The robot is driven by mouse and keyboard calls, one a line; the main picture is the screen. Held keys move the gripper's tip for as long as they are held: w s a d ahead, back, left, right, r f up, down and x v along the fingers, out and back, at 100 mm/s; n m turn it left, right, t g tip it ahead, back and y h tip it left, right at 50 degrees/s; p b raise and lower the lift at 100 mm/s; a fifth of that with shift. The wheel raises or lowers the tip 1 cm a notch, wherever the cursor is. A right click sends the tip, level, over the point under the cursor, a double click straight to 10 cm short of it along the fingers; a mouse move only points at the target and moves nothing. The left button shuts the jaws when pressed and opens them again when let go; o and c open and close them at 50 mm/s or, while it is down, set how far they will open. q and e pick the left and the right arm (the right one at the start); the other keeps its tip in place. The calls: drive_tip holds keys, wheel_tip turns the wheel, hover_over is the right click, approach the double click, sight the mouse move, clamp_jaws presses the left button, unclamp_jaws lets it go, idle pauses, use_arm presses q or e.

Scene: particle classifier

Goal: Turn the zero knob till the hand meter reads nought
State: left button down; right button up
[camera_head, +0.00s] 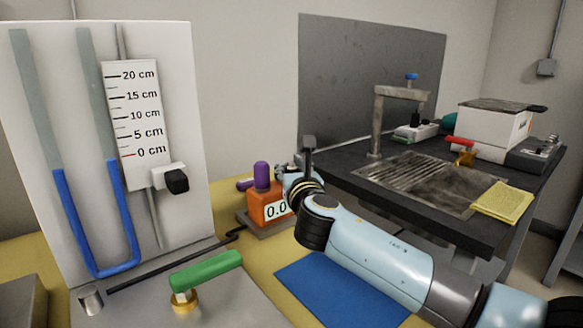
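The orange hand meter (264,197) stands on a grey base (262,222) in the middle. Its pale display shows "0.0"; the wrist of my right arm borders the display's right edge, so any further digits would be hidden. An upright purple knob (261,174) rises from the meter's top, and another purple part (244,184) sticks out at its left. My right gripper (308,150) is just right of and behind the meter, apart from the upright knob in the picture. Its wrist hides most of it, so its opening is unclear. My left gripper is out of view.
A white manometer board (185,100) with a blue-filled U-tube stands at left. In front lies a grey plate with a green handle (207,270). A blue mat (330,300) lies under my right arm. A dark bench (440,215) with a grated tray stands at right.

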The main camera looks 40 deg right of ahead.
drive_tip(key=o, duration=0.6)
drive_tip(key=v, duration=1.2)
